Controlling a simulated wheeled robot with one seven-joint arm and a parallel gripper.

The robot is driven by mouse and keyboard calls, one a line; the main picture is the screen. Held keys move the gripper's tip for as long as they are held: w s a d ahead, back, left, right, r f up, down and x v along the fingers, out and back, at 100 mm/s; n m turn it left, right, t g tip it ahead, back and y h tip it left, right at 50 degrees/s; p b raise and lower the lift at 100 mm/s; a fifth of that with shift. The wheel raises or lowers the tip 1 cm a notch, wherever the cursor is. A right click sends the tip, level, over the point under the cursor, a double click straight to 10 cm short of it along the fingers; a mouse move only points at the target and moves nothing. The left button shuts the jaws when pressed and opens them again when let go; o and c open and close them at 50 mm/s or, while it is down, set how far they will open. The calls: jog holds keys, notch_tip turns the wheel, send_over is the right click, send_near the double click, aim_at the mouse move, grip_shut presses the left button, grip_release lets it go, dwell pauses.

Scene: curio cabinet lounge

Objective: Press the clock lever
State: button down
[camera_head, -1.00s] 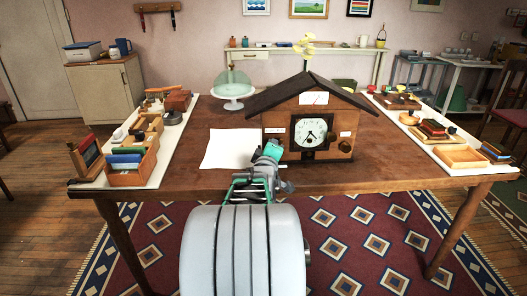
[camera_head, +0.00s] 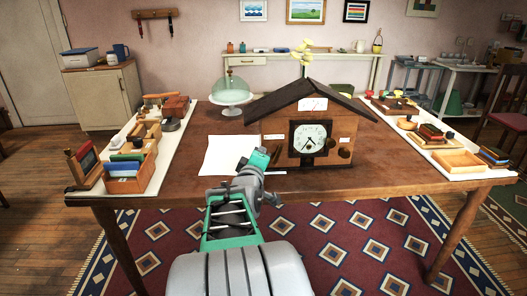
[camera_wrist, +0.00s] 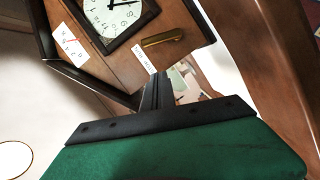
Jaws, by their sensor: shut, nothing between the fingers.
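The clock (camera_head: 318,110) is a wooden house-shaped case with a dark pitched roof, standing on the table. Its white dial (camera_head: 310,135) is in a dark square frame, which also shows at the top of the wrist view (camera_wrist: 112,12). A brass bar, seemingly the lever (camera_wrist: 162,38), sits on the front beside the dial, close to a small white label (camera_wrist: 145,61). My gripper (camera_head: 264,155) is shut and empty, at the clock's front left. In the wrist view its dark fingertips (camera_wrist: 157,88) point towards the clock front, near the label and bar; I cannot tell whether they touch.
A white sheet (camera_head: 228,156) lies on the table (camera_head: 190,183) left of the clock. A white mat (camera_head: 103,182) on the left and another (camera_head: 420,148) on the right hold boxes and trays. A glass dome (camera_head: 232,86) on a stand is behind.

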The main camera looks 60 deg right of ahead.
jog(key=v, duration=0.6)
jog(key=shift+a+p, duration=0.3)
jog(key=shift+a, duration=0.15)
